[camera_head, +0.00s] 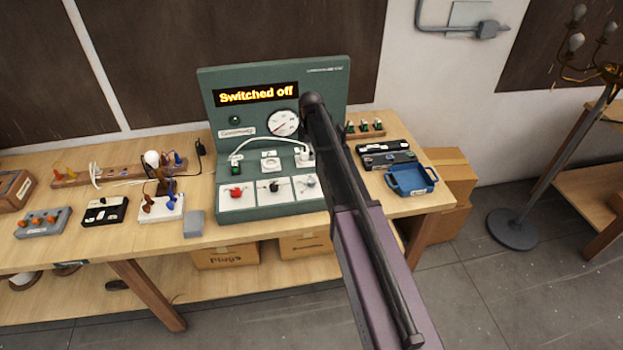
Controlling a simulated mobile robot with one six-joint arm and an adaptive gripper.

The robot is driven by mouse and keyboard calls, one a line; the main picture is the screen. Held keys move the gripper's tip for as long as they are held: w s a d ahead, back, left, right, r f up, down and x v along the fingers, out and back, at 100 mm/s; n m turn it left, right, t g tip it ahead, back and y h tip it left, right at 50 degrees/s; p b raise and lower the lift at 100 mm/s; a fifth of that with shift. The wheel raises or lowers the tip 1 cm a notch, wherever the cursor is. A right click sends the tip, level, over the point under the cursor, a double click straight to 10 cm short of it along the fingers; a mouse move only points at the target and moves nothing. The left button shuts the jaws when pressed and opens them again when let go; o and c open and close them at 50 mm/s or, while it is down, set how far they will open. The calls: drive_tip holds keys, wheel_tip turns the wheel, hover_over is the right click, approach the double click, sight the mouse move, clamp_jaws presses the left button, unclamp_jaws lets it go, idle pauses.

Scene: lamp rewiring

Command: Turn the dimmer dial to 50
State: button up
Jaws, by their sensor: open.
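A green test panel (330,85) stands on the wooden workbench, its display (256,95) reading "Switched off". I cannot tell for sure which part is the dimmer dial. A round white gauge with a needle (283,122) is on the upright face, and a white square fitting with a round centre (270,161) lies below it. The front row holds a red part (236,191), a black part (273,186) and a grey part (309,182) on white plates. Dial markings are too small to read. My arm crosses the panel's right side; I cannot make out my gripper.
A blue tray (411,180) and a black case (385,155) lie right. A lamp stand (512,232) stands on the floor.

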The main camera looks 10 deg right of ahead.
sight(311, 180)
drive_tip(key=shift+f, duration=0.25)
wheel_tip(311, 180, down, 13)
drive_tip(key=b, duration=1.4)
drive_tip(key=shift+f, duration=0.2)
idle(0.4)
clamp_jaws()
